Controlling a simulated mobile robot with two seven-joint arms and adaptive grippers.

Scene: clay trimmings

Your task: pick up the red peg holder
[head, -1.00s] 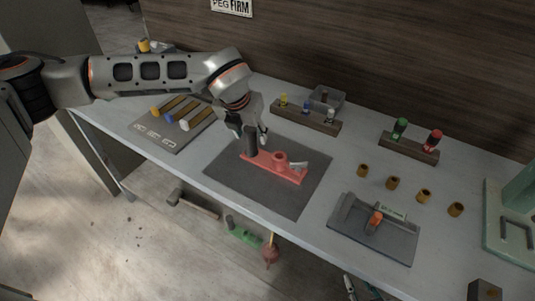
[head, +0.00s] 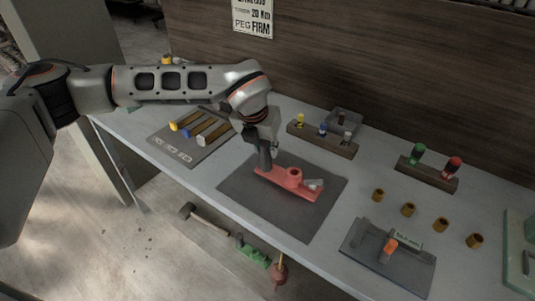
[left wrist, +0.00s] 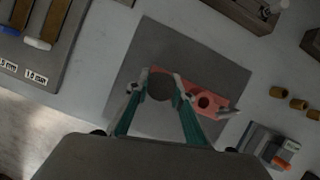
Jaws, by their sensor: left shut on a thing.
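The red peg holder (head: 303,190) is a long red base over the dark mat (head: 238,195) in the head view. It has a raised red ring and a grey lever at its right end. A dark round post stands at its left end. My left gripper (head: 265,150) comes from above and is shut on this post. In the left wrist view the fingertips of my left gripper (left wrist: 161,84) sit on both sides of the post, with the red base (left wrist: 205,98) to the right. I cannot tell whether the holder is clear of the mat. My right gripper is not in view.
A peg rack (head: 322,139) stands behind the mat, and another rack (head: 428,174) with green and red pegs stands right. Several brown bushings (head: 408,209) and a grey fixture plate (head: 365,257) lie right. A tool board (head: 178,150) lies left. The table's front edge is close.

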